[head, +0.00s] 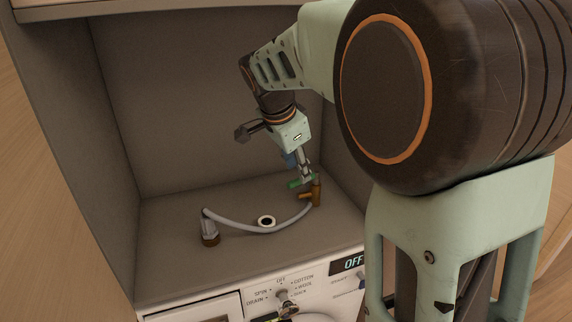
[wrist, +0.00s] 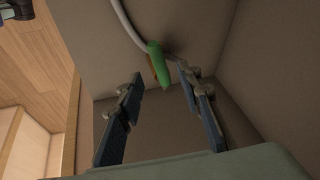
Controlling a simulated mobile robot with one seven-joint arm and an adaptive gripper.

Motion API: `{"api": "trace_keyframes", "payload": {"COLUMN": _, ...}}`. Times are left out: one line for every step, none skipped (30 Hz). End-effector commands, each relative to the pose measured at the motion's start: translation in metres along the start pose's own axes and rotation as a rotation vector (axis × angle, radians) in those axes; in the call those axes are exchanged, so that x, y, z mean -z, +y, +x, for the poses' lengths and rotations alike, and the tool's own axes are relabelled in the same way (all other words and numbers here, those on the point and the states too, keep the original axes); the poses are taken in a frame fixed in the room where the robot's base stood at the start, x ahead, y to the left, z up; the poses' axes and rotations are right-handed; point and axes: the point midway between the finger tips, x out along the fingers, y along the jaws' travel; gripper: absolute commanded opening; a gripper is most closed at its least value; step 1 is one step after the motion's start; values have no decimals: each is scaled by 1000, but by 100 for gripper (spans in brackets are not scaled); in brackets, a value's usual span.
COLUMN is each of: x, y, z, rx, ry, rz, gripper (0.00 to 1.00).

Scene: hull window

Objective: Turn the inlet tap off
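The inlet tap is a brass body (head: 316,194) standing on the shelf near the right wall of the recess, with a green handle (head: 295,184). The green handle also shows in the wrist view (wrist: 155,58), with a little of the brass behind it. My gripper (head: 306,178) reaches down at the tap, close to the handle. In the wrist view my gripper (wrist: 160,76) is open, its two blue-padded fingers apart. The near end of the handle lies in line with the gap between the fingertips. I cannot tell whether a finger touches it.
A grey hose (head: 260,229) runs from the tap to a fitting (head: 209,230) at the left. A small black-and-white ring (head: 266,221) lies by the hose. The washing machine panel (head: 270,297) is in front, its display reading OFF. Walls close in the recess.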

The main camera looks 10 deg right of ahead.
Motion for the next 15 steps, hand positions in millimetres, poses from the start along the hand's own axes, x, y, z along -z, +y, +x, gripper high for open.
{"api": "trace_keyframes", "payload": {"x": 0, "y": 1, "z": 9, "rx": -4, "ry": 0, "rz": 0, "gripper": 33}}
{"api": "trace_keyframes", "payload": {"x": 0, "y": 1, "z": 14, "rx": -4, "ry": 0, "rz": 0, "gripper": 33}}
{"api": "trace_keyframes", "payload": {"x": 0, "y": 1, "z": 19, "rx": -4, "ry": 0, "rz": 0, "gripper": 33}}
{"api": "trace_keyframes", "payload": {"x": 0, "y": 1, "z": 23, "rx": -3, "ry": 0, "rz": 0, "gripper": 33}}
{"api": "trace_keyframes", "payload": {"x": 0, "y": 0, "z": 26, "rx": -2, "ry": 0, "rz": -1, "gripper": 33}}
{"api": "trace_keyframes", "payload": {"x": 0, "y": 0, "z": 30, "rx": -2, "ry": 0, "rz": -1, "gripper": 33}}
{"api": "trace_keyframes", "payload": {"x": 0, "y": 0, "z": 32, "rx": -2, "ry": 0, "rz": -1, "gripper": 33}}
{"api": "trace_keyframes", "payload": {"x": 0, "y": 0, "z": 34, "rx": -2, "ry": 0, "rz": -1, "gripper": 33}}
{"api": "trace_keyframes", "payload": {"x": 0, "y": 0, "z": 36, "rx": 0, "ry": 0, "rz": -1, "gripper": 33}}
{"api": "trace_keyframes", "payload": {"x": 0, "y": 0, "z": 38, "rx": 0, "ry": 0, "rz": -2, "gripper": 33}}
{"api": "trace_keyframes", "payload": {"x": 0, "y": 0, "z": 38, "rx": 1, "ry": 0, "rz": -2, "gripper": 33}}
{"api": "trace_keyframes", "payload": {"x": 0, "y": 0, "z": 39, "rx": 1, "ry": 0, "rz": -2, "gripper": 33}}
{"api": "trace_keyframes", "payload": {"x": 0, "y": 0, "z": 39, "rx": 1, "ry": 0, "rz": -1, "gripper": 33}}
{"api": "trace_keyframes", "payload": {"x": 0, "y": 0, "z": 39, "rx": 1, "ry": 0, "rz": -1, "gripper": 33}}
{"api": "trace_keyframes", "payload": {"x": 0, "y": 0, "z": 39, "rx": 1, "ry": 0, "rz": -1, "gripper": 33}}
